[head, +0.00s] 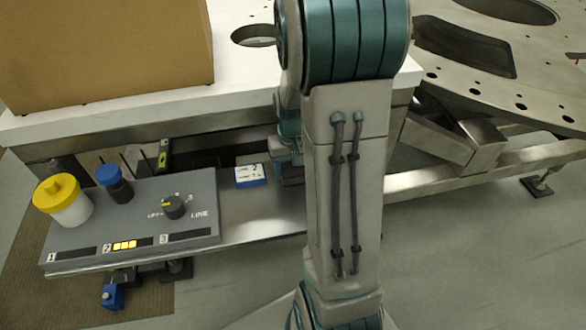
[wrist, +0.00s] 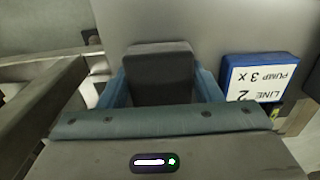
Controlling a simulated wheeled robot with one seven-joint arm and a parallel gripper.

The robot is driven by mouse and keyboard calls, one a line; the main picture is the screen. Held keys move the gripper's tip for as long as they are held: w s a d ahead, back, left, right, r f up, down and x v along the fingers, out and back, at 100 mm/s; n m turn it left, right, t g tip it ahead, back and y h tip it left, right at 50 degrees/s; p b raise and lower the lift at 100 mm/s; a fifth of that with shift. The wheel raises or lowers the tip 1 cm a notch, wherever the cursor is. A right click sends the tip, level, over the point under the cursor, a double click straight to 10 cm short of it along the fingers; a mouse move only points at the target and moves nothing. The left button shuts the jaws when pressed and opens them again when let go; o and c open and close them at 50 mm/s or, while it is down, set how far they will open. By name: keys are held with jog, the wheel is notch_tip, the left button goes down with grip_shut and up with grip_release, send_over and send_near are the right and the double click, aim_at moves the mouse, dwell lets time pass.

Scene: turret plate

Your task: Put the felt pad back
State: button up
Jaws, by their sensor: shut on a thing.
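A dark grey block, which looks like the felt pad (wrist: 160,62), is between the two blue fingers of my gripper (wrist: 161,84) in the wrist view. The gripper is shut on it. Its far edge shows against a plain grey surface; I cannot tell whether it touches that surface. In the head view my gripper (head: 287,158) is low beside the steel shelf, mostly hidden behind my arm. A dark edge under it may be the pad.
A blue and white labelled block (head: 250,175) sits just left of my gripper on the steel shelf (head: 262,212). A grey panel (head: 135,215) with a yellow-lidded jar (head: 65,203), a blue-lidded jar (head: 115,184) and a knob (head: 174,206) is farther left. The white tabletop (head: 245,82) overhangs the shelf.

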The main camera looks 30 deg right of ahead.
jog(key=shift+f, duration=0.25)
jog(key=o, duration=0.9)
jog(key=shift+r, duration=0.1)
jog(key=shift+r, duration=0.1)
notch_tip(320, 180, up, 11)
jog(key=p, duration=0.2)
jog(key=s+a+r+n, duration=0.1)
jog(key=s+a, duration=0.3)
jog(key=s+a+r+n+t, duration=0.1)
jog(key=s+a, duration=0.3)
jog(key=s+a+r+n+t, duration=0.1)
jog(key=s+a, duration=0.3)
jog(key=shift+s+a+r, duration=0.1)
jog(key=shift+r, duration=0.2)
